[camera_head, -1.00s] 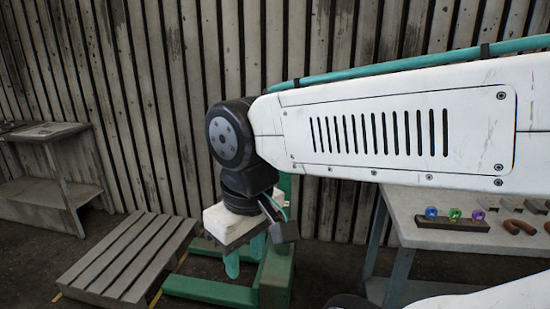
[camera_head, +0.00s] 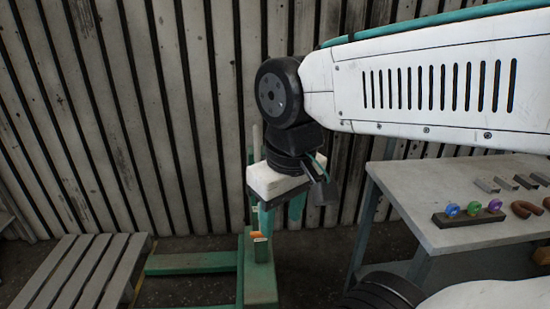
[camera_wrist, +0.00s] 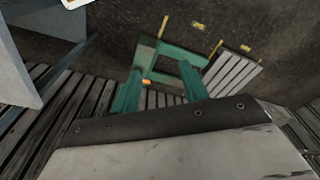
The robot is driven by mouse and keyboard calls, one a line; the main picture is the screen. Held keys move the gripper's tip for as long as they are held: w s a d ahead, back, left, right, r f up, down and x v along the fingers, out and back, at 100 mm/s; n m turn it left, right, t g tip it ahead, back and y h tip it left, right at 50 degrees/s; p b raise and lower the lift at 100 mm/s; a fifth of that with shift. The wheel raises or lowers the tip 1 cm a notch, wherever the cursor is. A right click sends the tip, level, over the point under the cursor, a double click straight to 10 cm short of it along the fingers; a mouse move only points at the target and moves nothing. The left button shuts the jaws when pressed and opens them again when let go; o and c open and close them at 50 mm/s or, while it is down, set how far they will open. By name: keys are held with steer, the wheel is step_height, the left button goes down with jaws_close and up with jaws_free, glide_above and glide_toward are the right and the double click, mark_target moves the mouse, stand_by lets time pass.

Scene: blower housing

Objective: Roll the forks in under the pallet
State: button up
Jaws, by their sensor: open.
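The slatted wooden pallet (camera_head: 82,268) lies on the floor at the lower left of the head view. It also shows in the wrist view (camera_wrist: 232,74), upper right. The green lift truck (camera_head: 260,285) stands right of it, with a low green leg (camera_head: 192,262) reaching left to beside the pallet's right side. Whether any of it is under the pallet I cannot tell. My gripper (camera_head: 281,214) points down over the truck's upright part, its teal fingers open. In the wrist view its fingers (camera_wrist: 158,82) flank a small orange part (camera_wrist: 147,82); contact is unclear.
A grey workbench (camera_head: 415,200) stands at the right, carrying a block with coloured rings (camera_head: 470,215) and several metal pieces. A slatted wall (camera_head: 120,120) closes off the back. Yellow floor marks (camera_wrist: 163,26) lie near the pallet and truck.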

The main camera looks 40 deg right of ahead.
steer(key=w+d+m, duration=0.2)
steer(key=w+d, duration=0.2)
steer(key=w, duration=0.5)
steer(key=w+d+m+y, duration=0.1)
steer(key=w+d, duration=0.4)
steer(key=w, duration=0.3)
steer(key=w+d+m, duration=0.2)
steer(key=w+d, duration=0.2)
steer(key=w, duration=0.5)
steer(key=w+d+f+m, duration=0.2)
steer(key=w+d+f, duration=0.45)
steer(key=d, duration=0.25)
steer(key=shift+y, duration=0.4)
steer(key=f, duration=0.2)
steer(key=a+f, duration=0.1)
steer(key=f, duration=0.2)
steer(key=w+f, duration=0.1)
steer(key=f, duration=0.1)
steer(key=shift+w+a+f, duration=0.1)
steer(key=shift+a+f, duration=0.1)
steer(key=shift+a, duration=0.15)
jaws_close()
